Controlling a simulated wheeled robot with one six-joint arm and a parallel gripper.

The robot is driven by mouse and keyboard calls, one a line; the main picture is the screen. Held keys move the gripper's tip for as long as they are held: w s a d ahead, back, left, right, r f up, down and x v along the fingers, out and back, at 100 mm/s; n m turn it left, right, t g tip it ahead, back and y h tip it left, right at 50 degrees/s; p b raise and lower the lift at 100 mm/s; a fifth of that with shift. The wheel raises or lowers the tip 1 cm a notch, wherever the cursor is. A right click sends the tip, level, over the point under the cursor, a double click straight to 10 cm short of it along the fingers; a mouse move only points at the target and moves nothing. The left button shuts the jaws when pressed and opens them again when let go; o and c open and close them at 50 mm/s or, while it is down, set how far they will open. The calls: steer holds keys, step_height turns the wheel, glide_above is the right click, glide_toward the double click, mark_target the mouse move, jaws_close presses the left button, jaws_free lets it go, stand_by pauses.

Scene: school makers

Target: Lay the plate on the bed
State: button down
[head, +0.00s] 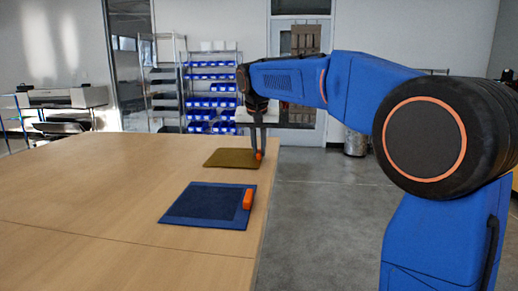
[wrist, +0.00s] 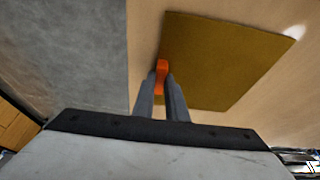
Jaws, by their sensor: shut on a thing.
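The plate (head: 228,158) is a flat olive-gold square with a small orange grip at its right edge, near the table's far right corner. My gripper (head: 258,151) points down and is shut on that orange grip. In the wrist view the two fingers close on the orange grip (wrist: 162,66), and the plate (wrist: 220,60) extends to the right of it. I cannot tell whether the plate touches the table or hangs just above it. The bed appears to be the blue square (head: 190,222) with a darker inner square, lying nearer on the table.
An orange block (head: 248,199) stands on the right side of the blue square. The wooden table (head: 90,190) is bare to the left. Grey floor (head: 320,220) lies beyond its right edge. Shelves with blue bins (head: 212,90) stand at the back.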

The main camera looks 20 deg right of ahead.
steer(key=c, duration=1.8)
jaws_free()
steer(key=shift+o, duration=0.2)
steer(key=shift+f, duration=0.1)
steer(key=v, duration=1.7)
steer(key=shift+s+a, duration=0.2)
steer(key=shift+s, duration=0.1)
